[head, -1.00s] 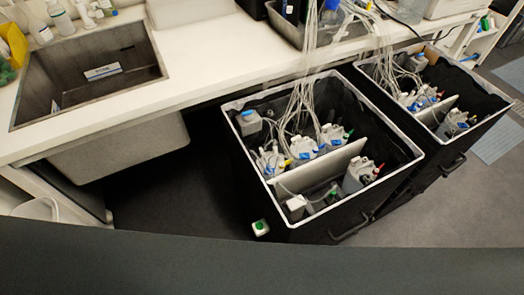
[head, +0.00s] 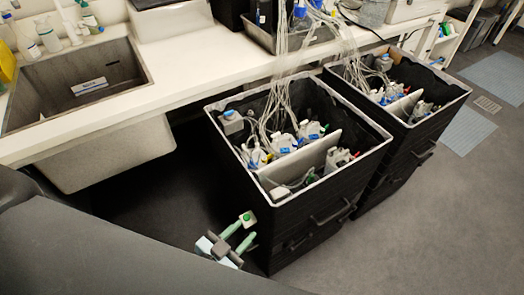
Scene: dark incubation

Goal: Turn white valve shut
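My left gripper (head: 247,229) is low in the middle of the head view, beside the left side of the nearer black bin. Its two green fingers are apart, and nothing shows between them. A small white square piece with a green centre (head: 249,219) appears at the tip of the upper finger, close to the bin's side. I cannot tell whether the finger touches it, or whether it is the white valve. No other white valve can be made out for certain. My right gripper is not in view.
The nearer black bin (head: 240,183) and a farther black bin (head: 455,91) hold several bottles with tubing. A white counter (head: 190,68) with a sink (head: 125,68) runs along the back. Floor (head: 410,220) is clear at right.

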